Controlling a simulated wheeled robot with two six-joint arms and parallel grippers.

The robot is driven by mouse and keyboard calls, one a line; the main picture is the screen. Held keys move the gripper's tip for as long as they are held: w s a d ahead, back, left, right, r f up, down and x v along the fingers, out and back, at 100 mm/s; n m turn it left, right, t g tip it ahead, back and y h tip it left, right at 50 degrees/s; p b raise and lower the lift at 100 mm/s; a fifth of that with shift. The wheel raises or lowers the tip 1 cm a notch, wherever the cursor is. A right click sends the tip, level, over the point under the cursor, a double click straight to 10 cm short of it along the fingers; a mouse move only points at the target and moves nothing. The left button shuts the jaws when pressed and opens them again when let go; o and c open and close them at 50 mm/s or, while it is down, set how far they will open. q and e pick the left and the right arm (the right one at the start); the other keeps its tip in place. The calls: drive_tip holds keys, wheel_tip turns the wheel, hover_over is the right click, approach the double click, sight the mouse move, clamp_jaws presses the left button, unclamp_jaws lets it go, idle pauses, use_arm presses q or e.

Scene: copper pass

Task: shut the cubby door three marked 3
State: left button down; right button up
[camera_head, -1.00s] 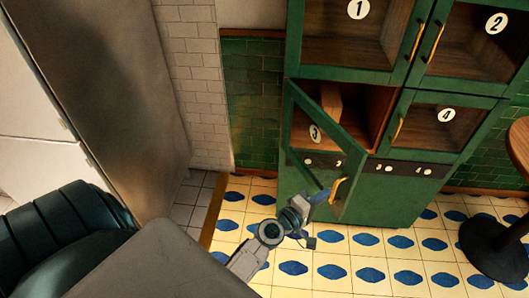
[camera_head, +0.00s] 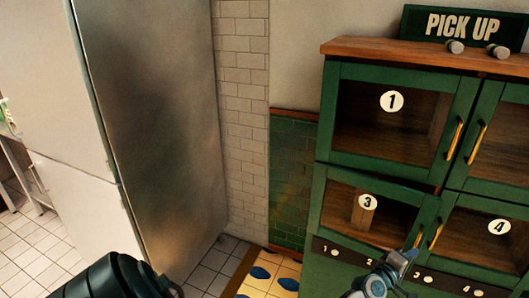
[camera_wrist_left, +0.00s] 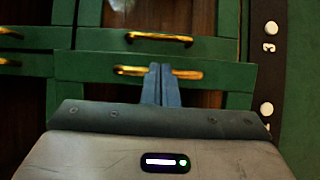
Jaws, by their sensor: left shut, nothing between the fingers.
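The cubby door three (camera_head: 430,212), a green frame with glass and a round 3 label, is at the lower left of the cabinet in the head view. It is nearly flush, with its handle side seeming to stand slightly proud. A block-like thing shows behind its glass. My left gripper (camera_head: 402,258) is shut and empty at the door's lower right, by its brass handle. In the left wrist view, the closed fingertips (camera_wrist_left: 160,74) lie against or just before the green door frame (camera_wrist_left: 220,76), across the handle (camera_wrist_left: 186,74). Contact is hard to tell. My right gripper is not in view.
Door one (camera_head: 392,78) above and door four (camera_head: 490,235) to the right look shut. A PICK UP sign (camera_head: 462,28) stands on the cabinet. A tall steel-sided fridge (camera_head: 150,120) stands left, with tiled floor between.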

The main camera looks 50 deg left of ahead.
sight(416, 243)
use_arm(q)
drive_tip(key=w, duration=0.2)
drive_tip(key=w+b, duration=0.1)
drive_tip(key=w, duration=0.1)
drive_tip(key=w+a+b, duration=0.1)
drive_tip(key=w, duration=0.1)
drive_tip(key=shift+w+f, duration=0.1)
drive_tip(key=shift+w+a, duration=0.15)
drive_tip(key=shift+w, duration=0.35)
drive_tip(key=shift+r, duration=0.2)
drive_tip(key=shift+w, duration=0.1)
